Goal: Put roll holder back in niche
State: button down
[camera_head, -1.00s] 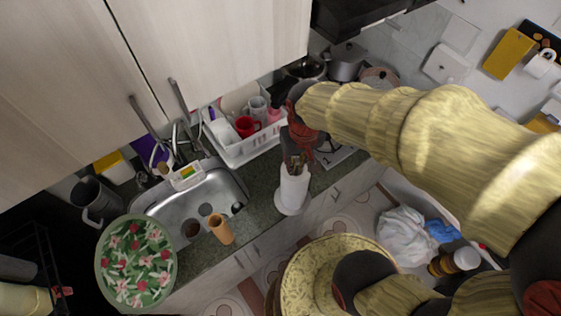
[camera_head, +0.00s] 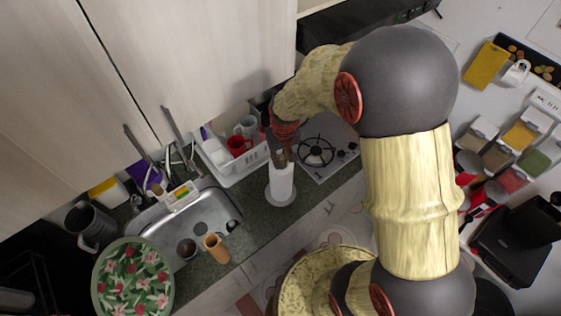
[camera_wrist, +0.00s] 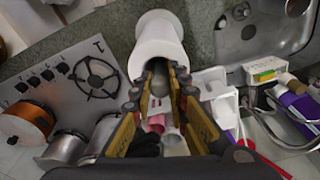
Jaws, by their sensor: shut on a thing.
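The roll holder (camera_head: 281,183) is a white paper roll on a round pale base, upright over the dark counter between the sink and the stove. It also shows in the wrist view (camera_wrist: 158,42). My gripper (camera_head: 281,157) is above it, and in the wrist view my fingers (camera_wrist: 160,78) are shut around the holder's top end. I cannot tell whether the base touches the counter. No niche can be made out clearly.
A white dish rack (camera_head: 240,166) with cups stands behind the roll holder. The sink (camera_head: 212,210) is to the left and the stove (camera_head: 333,148) to the right. An orange-brown cup (camera_head: 216,248) stands at the front. Cabinets (camera_head: 210,60) overhang the back.

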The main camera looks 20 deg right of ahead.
jog(key=shift+w+f, duration=0.35)
jog(key=shift+f, duration=1.65)
jog(key=shift+f, duration=0.15)
jog(key=c, duration=1.7)
grip_release()
jog(key=shift+c, duration=0.2)
